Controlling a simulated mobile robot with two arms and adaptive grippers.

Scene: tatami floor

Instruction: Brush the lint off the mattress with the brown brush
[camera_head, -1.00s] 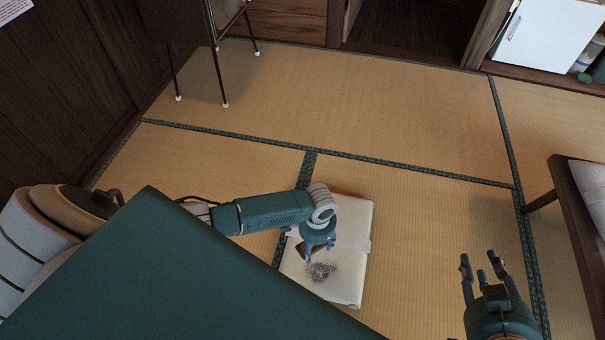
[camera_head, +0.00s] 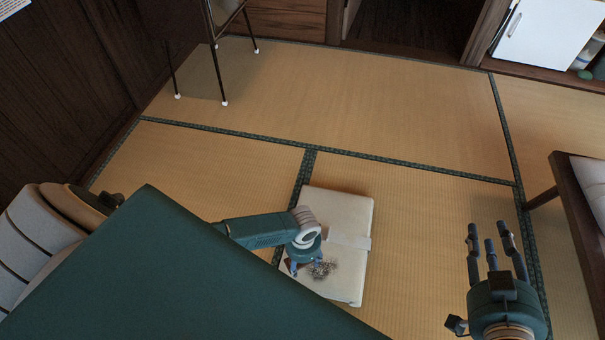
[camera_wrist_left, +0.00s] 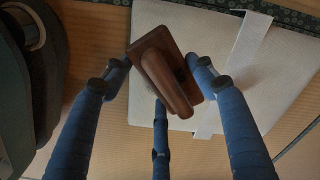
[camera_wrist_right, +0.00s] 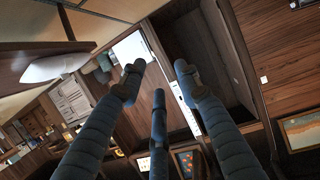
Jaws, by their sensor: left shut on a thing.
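The white mattress (camera_head: 341,209) lies folded on the tatami floor with a pale band across it. A grey patch of lint (camera_head: 323,270) is on its near part. My left gripper (camera_head: 303,268) is low over the near left part of the mattress, beside the lint. In the left wrist view it is shut on the brown brush (camera_wrist_left: 166,78), whose handle points toward the palm. The brush's underside is hidden, and I cannot tell whether it touches the mattress. My right gripper (camera_head: 490,240) is raised at the right, its fingers spread and empty; they also show in the right wrist view (camera_wrist_right: 158,82).
A low wooden bed or bench (camera_head: 570,205) stands at the right edge. A thin-legged stand (camera_head: 215,60) is at the back left, and a white cabinet (camera_head: 540,35) at the back right. Open tatami (camera_head: 420,130) lies behind the mattress.

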